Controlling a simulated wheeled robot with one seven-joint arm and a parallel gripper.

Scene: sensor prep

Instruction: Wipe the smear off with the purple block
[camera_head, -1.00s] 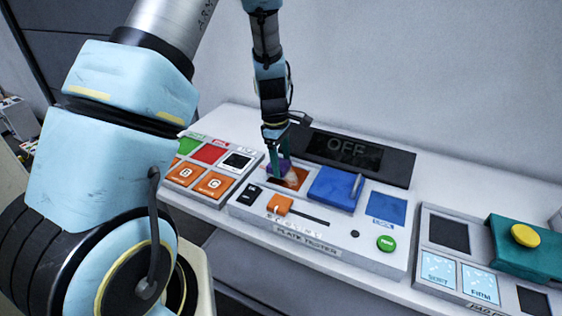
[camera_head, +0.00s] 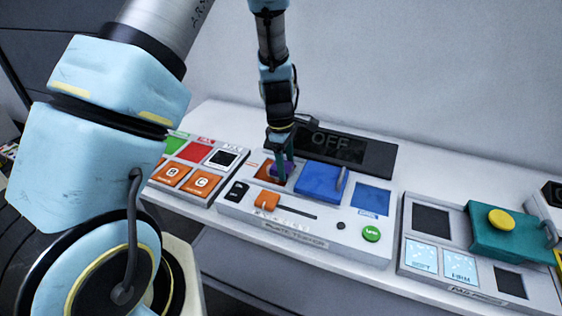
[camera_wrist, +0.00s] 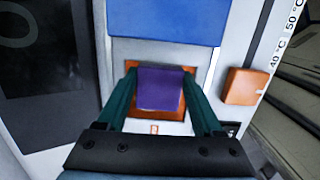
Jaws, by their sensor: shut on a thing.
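My gripper (camera_head: 281,167) is shut on the purple block (camera_wrist: 160,89), with one green finger on each side of it in the wrist view. In the head view the purple block (camera_head: 289,168) is partly hidden by the fingers. It is over a rust-orange square plate (camera_wrist: 153,113) on the plate tester; in the head view the plate (camera_head: 264,172) shows to the block's left. Whether the block touches the plate is hard to tell. The block covers the plate's middle; a smear cannot be told apart clearly from the plate's uneven colour.
A blue lid (camera_head: 318,181) with a handle sits just right of the plate. An orange slider (camera_head: 268,200) is in front. The dark "OFF" display (camera_head: 345,150) stands behind. A button panel (camera_head: 187,172) is at left, and a teal part with a yellow button (camera_head: 501,219) at right.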

